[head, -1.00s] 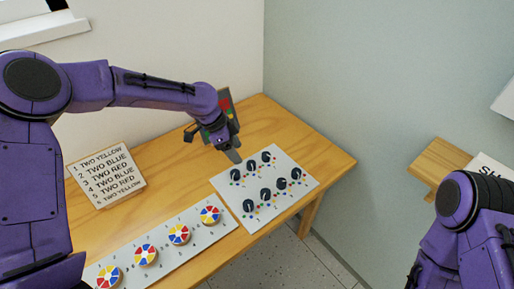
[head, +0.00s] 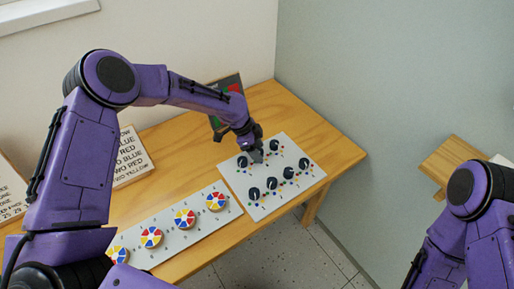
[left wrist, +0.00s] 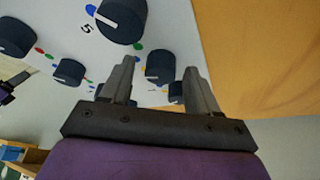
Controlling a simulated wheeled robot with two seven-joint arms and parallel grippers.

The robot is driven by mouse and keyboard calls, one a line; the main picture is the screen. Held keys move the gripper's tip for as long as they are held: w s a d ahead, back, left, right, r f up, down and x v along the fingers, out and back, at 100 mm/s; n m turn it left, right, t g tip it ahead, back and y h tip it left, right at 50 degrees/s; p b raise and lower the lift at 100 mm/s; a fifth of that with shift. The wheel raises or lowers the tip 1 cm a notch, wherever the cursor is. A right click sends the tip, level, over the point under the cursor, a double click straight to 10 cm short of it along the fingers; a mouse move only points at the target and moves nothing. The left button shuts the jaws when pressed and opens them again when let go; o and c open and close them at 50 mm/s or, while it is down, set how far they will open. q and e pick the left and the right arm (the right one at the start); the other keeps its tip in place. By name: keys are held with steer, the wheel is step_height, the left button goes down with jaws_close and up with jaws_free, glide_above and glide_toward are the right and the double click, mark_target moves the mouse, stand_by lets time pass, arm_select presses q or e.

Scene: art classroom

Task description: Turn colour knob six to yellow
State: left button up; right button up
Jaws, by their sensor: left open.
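The white knob panel (head: 232,178) lies on the wooden table and carries several dark knobs with white pointer lines, each ringed by small coloured dots. My left gripper (head: 257,158) is low over the back row of knobs, fingers down. In the left wrist view the left gripper (left wrist: 158,68) is open, with a dark knob (left wrist: 160,62) showing between and beyond its fingers. A larger-looking knob (left wrist: 122,20) near a printed 5 is close by. I cannot tell which knob is number six, nor whether the fingers touch one. My right gripper is out of view.
A panel of red, blue and yellow colour wheels (head: 170,240) lies left of the knob panel. A lettered sign (head: 132,158) stands at the back left, partly behind my arm. A dark board (head: 227,88) stands behind my left wrist. A wooden shelf (head: 452,163) is at right.

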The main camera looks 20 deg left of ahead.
arm_select(q)
steer(key=shift+s+r, duration=0.1)
steer(key=shift+c, duration=0.9)
steer(key=c, duration=0.9)
steer(key=shift+o, duration=0.2)
steer(key=shift+n, duration=0.3)
steer(key=n+t+p, duration=0.1)
steer(key=n, duration=0.1)
steer(key=shift+s+n+y+p, duration=0.1)
steer(key=shift+n+y+p, duration=0.25)
steer(key=shift+n+y, duration=0.05)
steer(key=shift+s+d+n+t+y+p, duration=0.1)
steer(key=shift+n+t+y+p, duration=0.3)
steer(key=shift+n, duration=0.65)
steer(key=shift+d+n+t+y+p, duration=0.15)
steer(key=shift+n+p, duration=0.35)
steer(key=shift+n, duration=0.55)
steer(key=shift+a, duration=0.1)
steer(key=shift+f, duration=0.2)
